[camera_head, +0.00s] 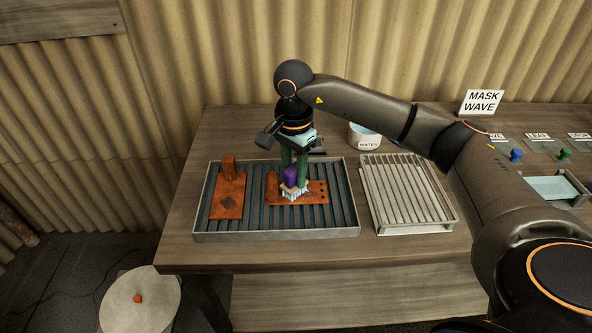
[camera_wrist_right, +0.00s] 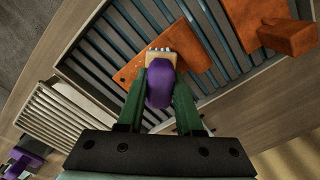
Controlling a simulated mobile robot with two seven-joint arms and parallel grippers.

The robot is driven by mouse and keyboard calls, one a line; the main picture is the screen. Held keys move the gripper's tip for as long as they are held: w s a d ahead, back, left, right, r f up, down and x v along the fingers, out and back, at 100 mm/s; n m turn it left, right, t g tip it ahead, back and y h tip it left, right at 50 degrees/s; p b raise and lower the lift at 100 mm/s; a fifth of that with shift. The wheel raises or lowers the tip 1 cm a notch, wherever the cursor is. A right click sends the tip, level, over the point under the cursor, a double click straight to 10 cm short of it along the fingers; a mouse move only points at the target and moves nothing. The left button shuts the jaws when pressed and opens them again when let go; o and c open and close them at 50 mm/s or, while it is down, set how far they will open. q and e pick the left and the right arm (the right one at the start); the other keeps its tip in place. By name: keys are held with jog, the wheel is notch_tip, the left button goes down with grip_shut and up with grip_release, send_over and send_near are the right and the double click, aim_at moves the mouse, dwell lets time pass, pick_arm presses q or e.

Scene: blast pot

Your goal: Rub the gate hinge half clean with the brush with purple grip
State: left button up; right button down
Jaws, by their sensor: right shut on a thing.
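My right gripper (camera_head: 293,177) is shut on the purple grip of the brush (camera_head: 291,178) and points down over the grated tray (camera_head: 275,235). The brush's pale bristles are at a flat, rusty orange plate with small holes (camera_head: 316,191), probably the gate hinge half. Exact bristle contact is hard to tell. In the right wrist view the purple grip (camera_wrist_right: 159,85) sits between the green fingers, its pale head over the plate (camera_wrist_right: 195,58). The plate looks rusty all over where it shows; part is hidden by the brush and fingers. My left gripper is not in view.
A second rusty piece (camera_head: 228,195) with a raised block lies left in the tray. A pale slatted rack (camera_head: 405,190) stands right of the tray, a water bowl (camera_head: 364,137) behind. A MASK WAVE sign (camera_head: 482,102) and coloured knobs (camera_head: 516,155) are farther right.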

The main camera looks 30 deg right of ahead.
jog(key=shift+d+r+p, duration=0.1)
jog(key=shift+r+p, duration=2.45)
jog(key=shift+r, duration=1.4)
jog(key=shift+f, duration=0.15)
jog(key=shift+f+b, duration=2.2)
jog(key=shift+f, duration=0.65)
jog(key=shift+f+b, duration=0.7)
jog(key=shift+f, duration=0.3)
jog(key=shift+d, duration=0.1)
jog(key=shift+s+d+r, duration=0.1)
jog(key=shift+s+d, duration=0.4)
jog(key=shift+d, duration=0.3)
jog(key=shift+s+d+r, duration=0.1)
jog(key=shift+s+d, duration=0.4)
jog(key=shift+d, duration=0.3)
jog(key=shift+f, duration=0.1)
